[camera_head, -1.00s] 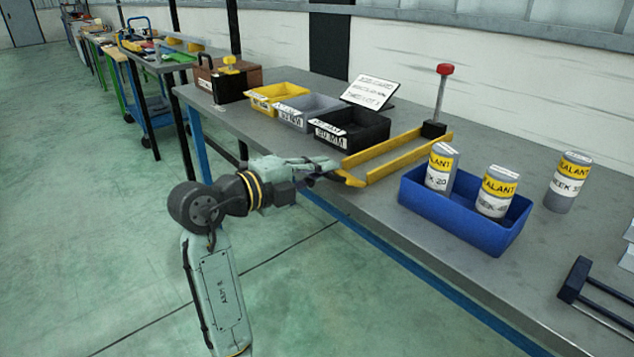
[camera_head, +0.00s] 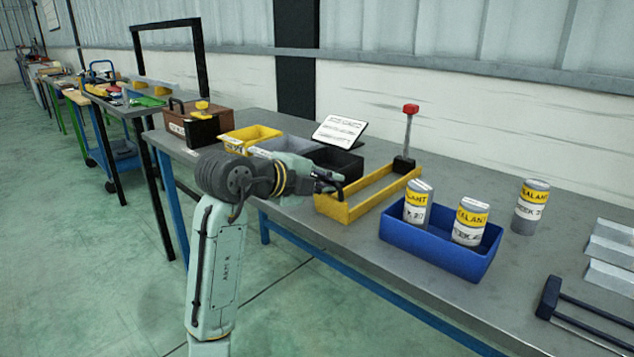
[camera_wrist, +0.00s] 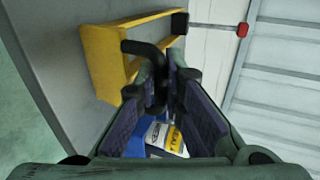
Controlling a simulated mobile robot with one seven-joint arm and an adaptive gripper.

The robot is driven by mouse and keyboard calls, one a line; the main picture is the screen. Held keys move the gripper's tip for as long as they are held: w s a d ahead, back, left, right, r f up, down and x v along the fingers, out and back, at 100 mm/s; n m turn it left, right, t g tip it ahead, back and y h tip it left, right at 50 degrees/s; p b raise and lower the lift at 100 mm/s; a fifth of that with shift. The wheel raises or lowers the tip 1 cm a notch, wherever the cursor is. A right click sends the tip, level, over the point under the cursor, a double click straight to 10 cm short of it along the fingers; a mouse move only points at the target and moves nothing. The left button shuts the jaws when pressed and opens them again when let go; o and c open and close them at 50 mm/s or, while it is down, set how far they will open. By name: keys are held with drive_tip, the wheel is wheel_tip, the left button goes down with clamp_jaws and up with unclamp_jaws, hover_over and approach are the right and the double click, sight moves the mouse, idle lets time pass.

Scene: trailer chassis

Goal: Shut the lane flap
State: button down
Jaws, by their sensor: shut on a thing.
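The yellow lane (camera_head: 372,200) lies on the bench, two long rails with a yellow flap (camera_head: 330,208) across its near end. The flap stands upright, close against the rail ends; I cannot tell whether any gap is left. In the wrist view the flap (camera_wrist: 103,65) shows at the left, with a dark hooked handle (camera_wrist: 140,48) on it. My gripper (camera_head: 335,182) is at the top of the flap in the head view. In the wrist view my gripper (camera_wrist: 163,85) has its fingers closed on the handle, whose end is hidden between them.
A blue bin (camera_head: 440,245) with two sealant cans stands right of the lane; another can (camera_head: 530,207) stands behind it. A red-knobbed post (camera_head: 408,135) rises at the lane's far end. A black bin (camera_head: 340,162) and a yellow bin (camera_head: 250,138) are left.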

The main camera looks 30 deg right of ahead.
drive_tip(key=shift+w+d+r+p, duration=0.2)
drive_tip(key=shift+d+r+p, duration=0.15)
drive_tip(key=shift+d, duration=0.1)
drive_tip(key=shift+w+d+f+y, duration=0.1)
drive_tip(key=shift+d+f+y, duration=0.15)
drive_tip(key=shift+y, duration=0.35)
drive_tip(key=shift+p, duration=0.3)
drive_tip(key=c, duration=1.7)
unclamp_jaws()
drive_tip(key=shift+d, duration=0.1)
drive_tip(key=v, duration=1.2)
drive_tip(key=shift+w, duration=0.15)
